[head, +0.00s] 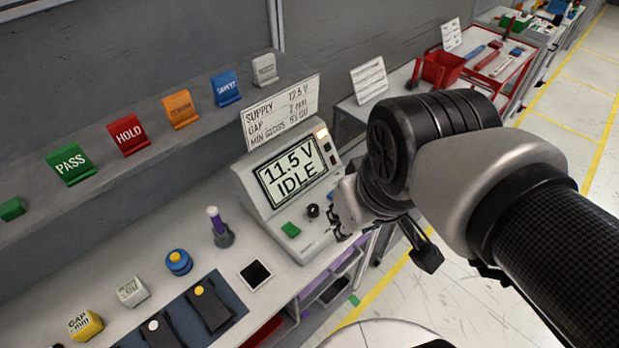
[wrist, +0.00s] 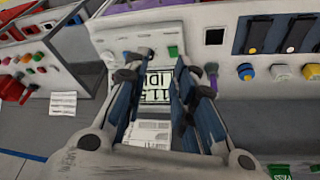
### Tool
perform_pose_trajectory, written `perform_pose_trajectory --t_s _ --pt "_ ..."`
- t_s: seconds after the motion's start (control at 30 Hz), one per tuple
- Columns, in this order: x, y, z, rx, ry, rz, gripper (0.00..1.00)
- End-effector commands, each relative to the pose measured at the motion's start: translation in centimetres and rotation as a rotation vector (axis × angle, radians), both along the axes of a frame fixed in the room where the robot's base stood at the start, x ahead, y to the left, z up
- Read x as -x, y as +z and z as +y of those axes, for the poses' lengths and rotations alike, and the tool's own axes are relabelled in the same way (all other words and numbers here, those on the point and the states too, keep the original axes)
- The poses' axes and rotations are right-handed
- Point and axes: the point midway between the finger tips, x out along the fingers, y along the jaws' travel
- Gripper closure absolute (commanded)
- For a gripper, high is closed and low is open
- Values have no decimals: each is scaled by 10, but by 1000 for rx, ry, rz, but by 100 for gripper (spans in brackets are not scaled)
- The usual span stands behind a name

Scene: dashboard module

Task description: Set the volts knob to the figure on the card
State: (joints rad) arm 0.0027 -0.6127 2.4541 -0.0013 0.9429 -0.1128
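The grey supply box (head: 246,190) stands on the bench, its screen (head: 292,172) reading "11.5 V IDLE". A dark round knob (head: 313,211) sits on its lower front beside a green button (head: 290,230). The white card (head: 281,112) behind the box has a supply line that looks like 12.5 V, with gap and gloss lines below. My gripper (head: 346,213) is just right of the knob in the head view, apart from it. In the wrist view my gripper (wrist: 160,76) is open and empty, its fingers on either side of the screen; a fingertip partly crowds the knob there.
Coloured tags, including HOLD (head: 129,134), line the shelf. A red bin (head: 442,69) stands on the bench beyond my arm.

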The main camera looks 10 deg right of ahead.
Motion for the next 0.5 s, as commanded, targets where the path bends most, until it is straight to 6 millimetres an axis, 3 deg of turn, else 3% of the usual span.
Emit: perform_pose_trajectory --t_s 0.23,0.5 --pt "-87 1 0 82 280 142 56" --pt "-176 -45 -1 130 592 274 52"
